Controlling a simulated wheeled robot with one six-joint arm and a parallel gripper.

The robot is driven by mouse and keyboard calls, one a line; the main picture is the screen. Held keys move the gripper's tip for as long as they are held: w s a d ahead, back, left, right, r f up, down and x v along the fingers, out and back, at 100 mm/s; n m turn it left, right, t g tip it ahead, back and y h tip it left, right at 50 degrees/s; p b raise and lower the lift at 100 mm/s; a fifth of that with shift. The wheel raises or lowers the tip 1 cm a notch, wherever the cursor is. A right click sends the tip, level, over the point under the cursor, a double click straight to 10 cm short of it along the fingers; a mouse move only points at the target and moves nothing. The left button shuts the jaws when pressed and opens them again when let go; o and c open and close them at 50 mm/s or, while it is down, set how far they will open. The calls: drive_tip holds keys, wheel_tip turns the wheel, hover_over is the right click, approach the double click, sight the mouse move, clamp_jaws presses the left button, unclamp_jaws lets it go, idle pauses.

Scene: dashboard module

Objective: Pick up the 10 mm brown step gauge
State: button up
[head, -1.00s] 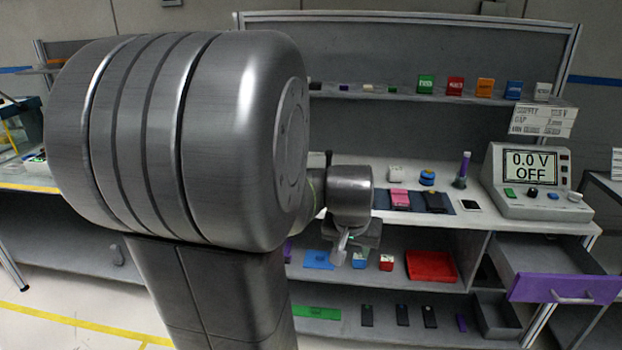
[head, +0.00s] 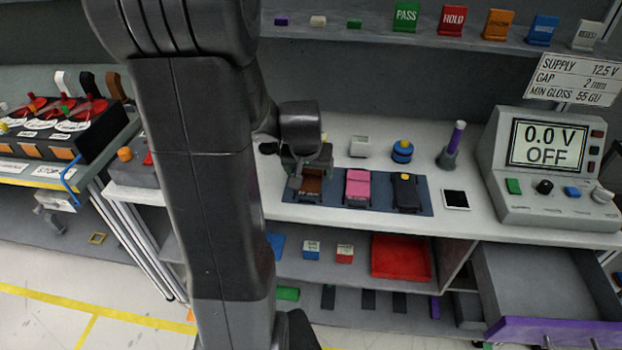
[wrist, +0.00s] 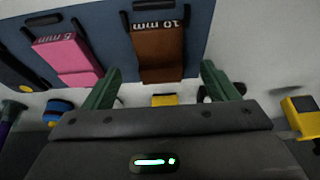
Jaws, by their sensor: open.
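The brown step gauge (wrist: 158,52), marked "10 mm", lies on a blue-grey mat (wrist: 205,12) on the bench, and in the head view the brown gauge (head: 310,186) is partly covered by my gripper. My gripper (wrist: 160,85) is open and empty in the wrist view. Its two green fingers stand on either side of the brown gauge's near end, apart from it. In the head view my gripper (head: 300,178) is over the left part of the mat. Whether the fingers are at the gauge's height is unclear.
A pink 6 mm gauge (head: 357,187) and a black gauge (head: 406,193) lie to the right on the mat. The supply unit (head: 548,168) stands at right.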

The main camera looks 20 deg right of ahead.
sight(311, 178)
drive_tip(key=shift+w+x, duration=0.1)
drive_tip(key=shift+x, duration=1.05)
drive_tip(key=shift+w+x, duration=0.15)
drive_tip(key=shift+x, duration=1.05)
drive_tip(key=shift+d+r, duration=0.1)
drive_tip(key=shift+c, duration=0.4)
drive_tip(key=c, duration=1)
